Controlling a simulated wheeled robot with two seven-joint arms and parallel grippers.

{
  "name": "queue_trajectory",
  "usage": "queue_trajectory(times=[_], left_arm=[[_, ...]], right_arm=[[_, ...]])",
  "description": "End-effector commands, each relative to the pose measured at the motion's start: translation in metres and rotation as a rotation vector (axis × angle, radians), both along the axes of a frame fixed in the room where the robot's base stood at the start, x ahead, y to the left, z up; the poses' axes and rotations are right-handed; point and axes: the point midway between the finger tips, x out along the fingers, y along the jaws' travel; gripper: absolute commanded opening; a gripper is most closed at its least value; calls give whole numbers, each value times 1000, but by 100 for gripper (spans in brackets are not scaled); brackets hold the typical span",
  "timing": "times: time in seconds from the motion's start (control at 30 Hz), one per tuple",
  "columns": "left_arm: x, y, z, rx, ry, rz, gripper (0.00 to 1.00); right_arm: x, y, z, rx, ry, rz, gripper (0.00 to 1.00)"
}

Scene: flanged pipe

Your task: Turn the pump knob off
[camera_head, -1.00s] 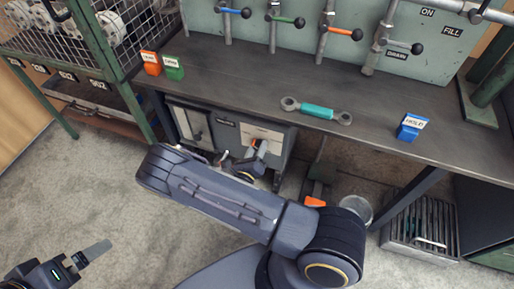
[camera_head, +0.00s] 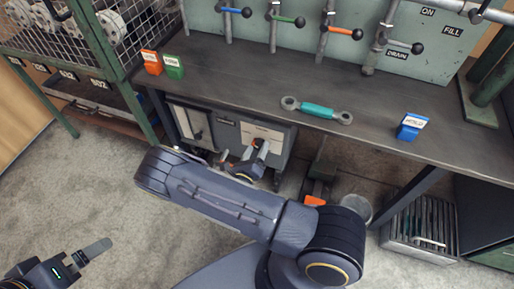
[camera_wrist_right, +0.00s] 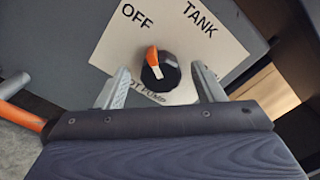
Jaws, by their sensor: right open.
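The pump knob (camera_wrist_right: 160,72) is black and round with an orange and white pointer. It sits on a white plate marked OFF, TANK and, partly hidden, PUMP. The pointer's orange end points up in the right wrist view, nearer OFF than TANK. My right gripper (camera_wrist_right: 160,88) is open, one finger on each side of the knob, with gaps showing. In the head view, my right gripper (camera_head: 256,151) is at the white plate (camera_head: 262,132) on the pump box under the bench and hides the knob. My left gripper (camera_head: 98,250) is low at left, away from everything; its opening is unclear.
The bench (camera_head: 230,75) overhangs the pump box (camera_head: 222,128). An orange pedal (camera_head: 315,200) and a bucket (camera_head: 357,208) stand right of the box. Floor at left is clear.

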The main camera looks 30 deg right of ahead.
Motion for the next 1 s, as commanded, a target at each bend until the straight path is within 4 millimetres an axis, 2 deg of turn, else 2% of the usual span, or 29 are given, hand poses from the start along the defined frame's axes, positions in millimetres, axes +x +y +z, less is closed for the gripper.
queue_trajectory(times=[0.2, 0.4, 1.0], left_arm=[[0, 0, 10, 0, 0, 0, 100], [0, 0, 14, 0, 0, 0, 100], [0, 0, 14, 0, 0, 0, 100]], right_arm=[[-25, 30, 2, 0, 4, 4, 62], [-41, 48, 0, 0, 4, 2, 62], [-44, 51, 0, 0, 2, 0, 62]])
